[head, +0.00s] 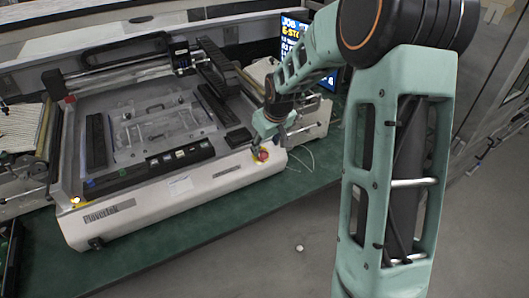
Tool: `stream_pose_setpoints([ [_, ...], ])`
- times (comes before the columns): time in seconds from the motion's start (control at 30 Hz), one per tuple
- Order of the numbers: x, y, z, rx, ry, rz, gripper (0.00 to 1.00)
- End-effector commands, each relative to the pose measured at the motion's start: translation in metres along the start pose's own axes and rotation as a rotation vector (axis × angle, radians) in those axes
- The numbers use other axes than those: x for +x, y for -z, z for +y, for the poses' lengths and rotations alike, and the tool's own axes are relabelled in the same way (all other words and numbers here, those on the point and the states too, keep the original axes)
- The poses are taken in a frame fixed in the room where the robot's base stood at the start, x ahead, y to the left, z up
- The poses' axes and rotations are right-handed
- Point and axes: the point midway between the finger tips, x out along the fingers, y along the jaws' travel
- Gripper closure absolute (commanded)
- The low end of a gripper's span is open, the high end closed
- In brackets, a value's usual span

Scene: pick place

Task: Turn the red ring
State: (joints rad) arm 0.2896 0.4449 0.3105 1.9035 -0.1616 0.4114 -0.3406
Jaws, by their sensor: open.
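A small round red knob (262,156) with yellow around it sits at the right end of the white front of the machine (180,192). It is the only red ring-like part that I can make out near my gripper. My gripper (268,142) points down just above the knob, with its jaws open. I cannot tell whether a fingertip touches the knob, and the gripper may hide part of it.
The machine stands on a green table (200,238) with a clear strip along its front edge. A screen (293,32) stands behind my arm. A thin pale cable (304,158) lies right of the machine. Grey floor (275,270) is open in front.

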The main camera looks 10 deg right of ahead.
Motion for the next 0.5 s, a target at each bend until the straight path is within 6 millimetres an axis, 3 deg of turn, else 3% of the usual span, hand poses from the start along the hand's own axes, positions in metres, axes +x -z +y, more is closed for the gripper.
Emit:
stream_pose_setpoints([
  [0.2, 0.039, -0.001, -0.001, 0.000, 0.002, -0.002, 0.53],
  [0.5, 0.063, 0.000, 0.000, 0.000, 0.000, 0.000, 0.53],
])
